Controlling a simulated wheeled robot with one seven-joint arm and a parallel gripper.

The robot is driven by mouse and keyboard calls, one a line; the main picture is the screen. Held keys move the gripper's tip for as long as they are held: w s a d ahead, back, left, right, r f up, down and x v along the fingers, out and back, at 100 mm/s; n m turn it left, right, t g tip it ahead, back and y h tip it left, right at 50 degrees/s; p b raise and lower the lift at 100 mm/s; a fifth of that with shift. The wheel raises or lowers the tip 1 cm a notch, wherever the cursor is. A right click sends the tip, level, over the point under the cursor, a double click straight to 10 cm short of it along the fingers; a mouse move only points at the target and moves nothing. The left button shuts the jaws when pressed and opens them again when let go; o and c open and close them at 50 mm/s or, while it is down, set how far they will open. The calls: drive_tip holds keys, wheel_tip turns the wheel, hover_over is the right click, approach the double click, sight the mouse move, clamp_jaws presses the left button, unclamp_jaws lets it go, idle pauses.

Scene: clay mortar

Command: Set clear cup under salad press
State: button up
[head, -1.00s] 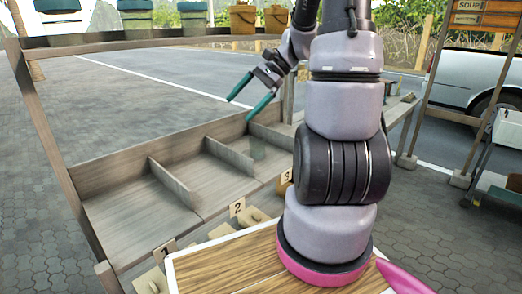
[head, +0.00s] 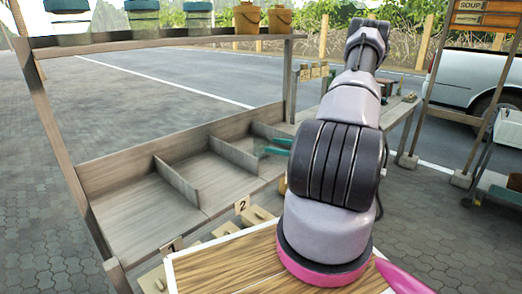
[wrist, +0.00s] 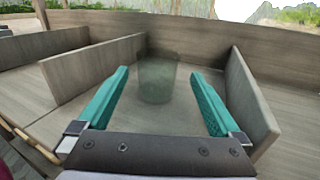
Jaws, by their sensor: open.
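The clear cup (wrist: 157,82) is a see-through, faintly greenish tumbler. In the wrist view it stands upright in a wooden compartment, near the back board. My gripper (wrist: 160,74) is open, with one teal finger to the left of the cup and one to the right, and a gap on each side. I cannot tell how far the cup reaches in between the fingers. In the head view my gripper (head: 270,146) is low in the far compartment, partly hidden by my arm. I cannot make out a salad press in either view.
Wooden dividers (wrist: 95,66) and (wrist: 250,98) stand on both sides of the cup. A shelf (head: 150,40) with tan buckets (head: 247,18) and teal-lidded containers runs above. The nearer compartments (head: 145,215) are empty. A side bench (head: 397,110) stands behind my arm.

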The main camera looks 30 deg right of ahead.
sight(254, 143)
drive_tip(key=x, duration=0.9)
drive_tip(key=shift+s+a+f, duration=0.15)
drive_tip(key=shift+f, duration=0.05)
drive_tip(key=c, duration=1.4)
